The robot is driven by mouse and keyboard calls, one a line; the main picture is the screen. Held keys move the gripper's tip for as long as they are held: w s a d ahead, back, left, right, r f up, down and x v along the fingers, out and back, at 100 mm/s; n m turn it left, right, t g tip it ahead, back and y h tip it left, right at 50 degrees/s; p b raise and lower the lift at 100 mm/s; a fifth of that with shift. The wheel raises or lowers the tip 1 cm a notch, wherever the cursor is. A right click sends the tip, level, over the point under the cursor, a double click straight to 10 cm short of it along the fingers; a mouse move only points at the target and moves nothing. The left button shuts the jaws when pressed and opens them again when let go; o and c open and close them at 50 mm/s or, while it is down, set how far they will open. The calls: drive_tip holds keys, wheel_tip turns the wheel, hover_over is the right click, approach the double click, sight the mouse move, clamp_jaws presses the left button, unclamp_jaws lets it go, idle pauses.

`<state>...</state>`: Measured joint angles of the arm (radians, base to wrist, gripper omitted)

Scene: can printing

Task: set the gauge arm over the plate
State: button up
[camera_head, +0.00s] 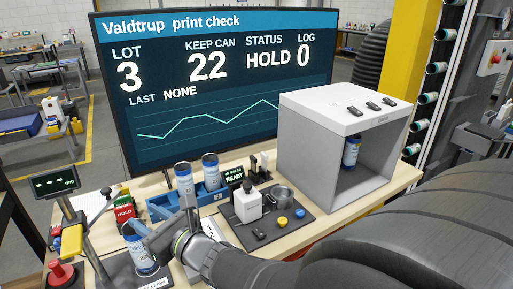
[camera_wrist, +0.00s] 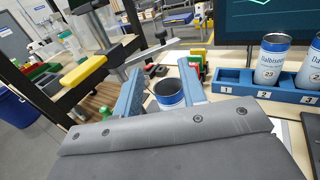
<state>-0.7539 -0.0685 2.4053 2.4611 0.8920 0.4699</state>
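The gauge stand is at the left of the head view, with a small display (camera_head: 54,183) on top. Its silver gauge arm (camera_head: 101,211) has a dark ball and points toward the back, beside the plate; the arm also shows in the wrist view (camera_wrist: 150,53). The dark plate (camera_head: 118,268) lies at the front left, with a white-and-blue can (camera_head: 143,259) marked 22 upright on it. My gripper (camera_head: 140,232) is at the can's upper part. In the wrist view, my gripper's blue fingers (camera_wrist: 158,70) are spread, with the can (camera_wrist: 169,93) showing between them and a gap on the left.
A blue numbered rack (camera_head: 160,210) holds two cans (camera_head: 184,180) behind my gripper. A red HOLD sign (camera_head: 124,212), a grey tray (camera_head: 275,222) with small parts and a grey open booth (camera_head: 300,150) stand on the bench. A red button (camera_head: 62,272) is at the front left.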

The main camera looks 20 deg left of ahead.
drive_tip(key=shift+a+r+n, duration=0.3)
drive_tip(key=c, duration=0.3)
drive_tip(key=a+r+n+g, duration=0.1)
drive_tip(key=a+r+n, duration=0.1)
drive_tip(key=n, duration=0.1)
drive_tip(key=a+r+n+g+y, duration=0.1)
drive_tip(key=a+r+n+g, duration=0.1)
drive_tip(key=n, duration=0.1)
drive_tip(key=w+a+r+n+g, duration=0.1)
drive_tip(key=a+r+n, duration=0.1)
drive_tip(key=n, duration=0.1)
drive_tip(key=shift+r+n+g+y, duration=0.15)
drive_tip(key=shift+n+g+y, duration=0.15)
drive_tip(key=shift+n, duration=0.1)
clamp_jaws()
drive_tip(key=a+r+n+g, duration=0.3)
drive_tip(key=a+n+g, duration=0.1)
drive_tip(key=n, duration=0.4)
drive_tip(key=n+g+h, duration=0.1)
drive_tip(key=n+h, duration=1.1)
drive_tip(key=n, duration=1.5)
hover_over(101, 203)
drive_tip(key=a, duration=0.1)
wheel_tip(101, 203, down, 8)
drive_tip(key=r, duration=0.1)
drive_tip(key=shift+w+d+f, duration=0.45)
drive_tip(key=shift+w+d, duration=0.05)
drive_tip(key=shift+w, duration=0.25)
